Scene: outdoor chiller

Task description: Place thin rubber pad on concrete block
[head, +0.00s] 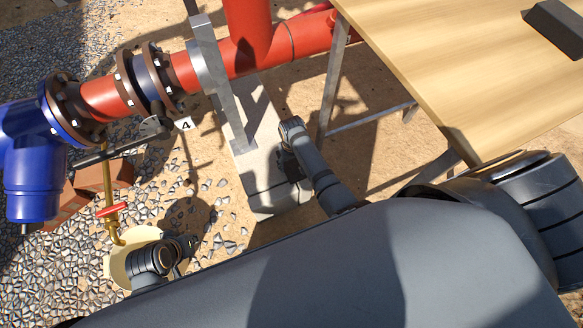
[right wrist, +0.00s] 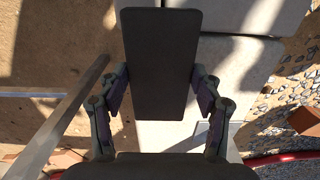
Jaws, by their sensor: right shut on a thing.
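My right gripper (right wrist: 161,92) is shut on the thin rubber pad (right wrist: 161,50), a dark flat rectangle between its two fingers. Pale concrete block (right wrist: 232,68) surfaces lie below and beyond the pad in the right wrist view; I cannot tell whether pad and block touch. In the head view the concrete block (head: 256,168) lies under the pipe support, with my right arm reaching over its right side. The pad is not clearly seen there. My left gripper (head: 182,250) is low at the left, near a cream bucket; its finger opening is not clear.
A wooden table (head: 470,70) with metal legs stands at right, bearing a dark block (head: 558,25). A red pipe (head: 270,45) with flanges and a blue fitting (head: 32,170) cross the upper left. The cream bucket (head: 120,262) stands on gravel below a brass rod.

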